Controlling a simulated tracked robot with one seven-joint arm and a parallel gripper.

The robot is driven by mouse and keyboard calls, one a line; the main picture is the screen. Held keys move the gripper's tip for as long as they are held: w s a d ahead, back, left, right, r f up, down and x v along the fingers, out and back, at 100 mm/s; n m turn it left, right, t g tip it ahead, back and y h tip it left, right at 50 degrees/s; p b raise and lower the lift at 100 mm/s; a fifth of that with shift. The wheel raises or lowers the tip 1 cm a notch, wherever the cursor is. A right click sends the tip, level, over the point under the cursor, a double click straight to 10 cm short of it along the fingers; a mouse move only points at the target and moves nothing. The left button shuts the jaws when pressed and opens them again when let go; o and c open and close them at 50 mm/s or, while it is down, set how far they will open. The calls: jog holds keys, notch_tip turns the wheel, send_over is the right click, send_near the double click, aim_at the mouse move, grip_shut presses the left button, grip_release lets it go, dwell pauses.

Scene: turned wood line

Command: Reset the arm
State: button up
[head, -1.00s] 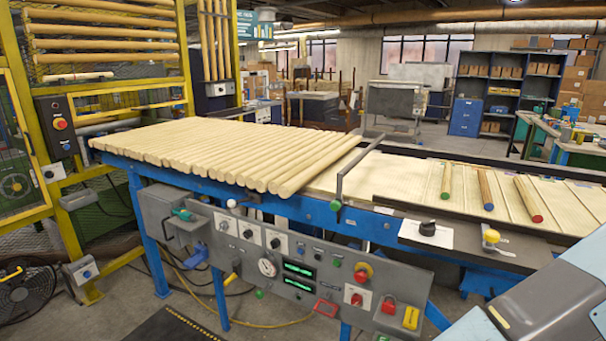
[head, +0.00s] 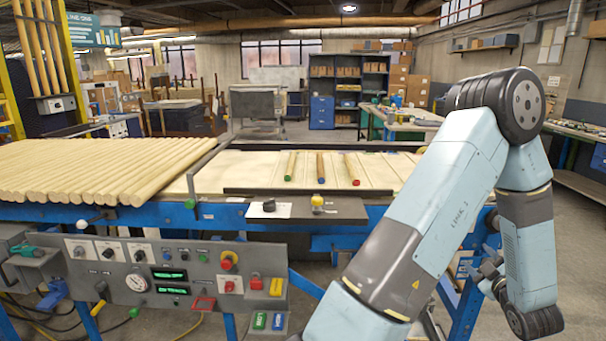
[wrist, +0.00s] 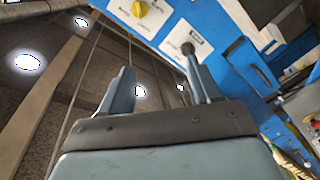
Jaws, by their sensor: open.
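My arm (head: 440,195) stands folded at the right of the head view, with its elbow high and its forearm hanging down. My gripper (head: 487,272) shows small and partly hidden behind my arm links, low beside the blue frame of the line. In the wrist view my gripper (wrist: 160,85) has its two fingers apart, with nothing between them. Beyond the fingers are a blue panel (wrist: 180,20) with a yellow knob (wrist: 140,8) and a dark knob (wrist: 188,48).
Pale turned rods (head: 95,170) lie side by side on the table at the left. Three rods with green, blue and red ends (head: 321,168) lie on the slatted bed. A grey control panel (head: 170,275) hangs in front. Open floor lies behind, and a workbench (head: 405,118) stands at the back.

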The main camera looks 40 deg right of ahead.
jog(key=w+r+g+y, duration=0.1)
jog(key=w+r, duration=0.4)
jog(key=w, duration=0.6)
jog(key=w+r+g+y, duration=0.1)
jog(key=w+r, duration=0.5)
jog(key=w, duration=0.6)
jog(key=w+a+r+m+g+y, duration=0.1)
jog(key=w+a+r, duration=0.3)
jog(key=w+a, duration=0.25)
jog(key=w+a+r+m, duration=0.1)
jog(key=w+a+r, duration=0.3)
jog(key=w+a, duration=0.3)
jog(key=w+a+r+g+y, duration=0.1)
jog(key=w+a+r+y, duration=0.1)
jog(key=a, duration=1)
jog(key=w+a+r+y, duration=0.2)
jog(key=a+r+y, duration=0.1)
jog(key=a, duration=1)
jog(key=s+a+g+y, duration=0.1)
jog(key=s+a+y, duration=0.1)
jog(key=s+a, duration=0.4)
jog(key=s+a+n+g+y, duration=0.1)
jog(key=s+a, duration=0.5)
jog(key=a, duration=0.7)
jog(key=shift+a+f+g+y, duration=0.25)
jog(key=shift+g+y, duration=0.15)
jog(key=shift+y, duration=0.3)
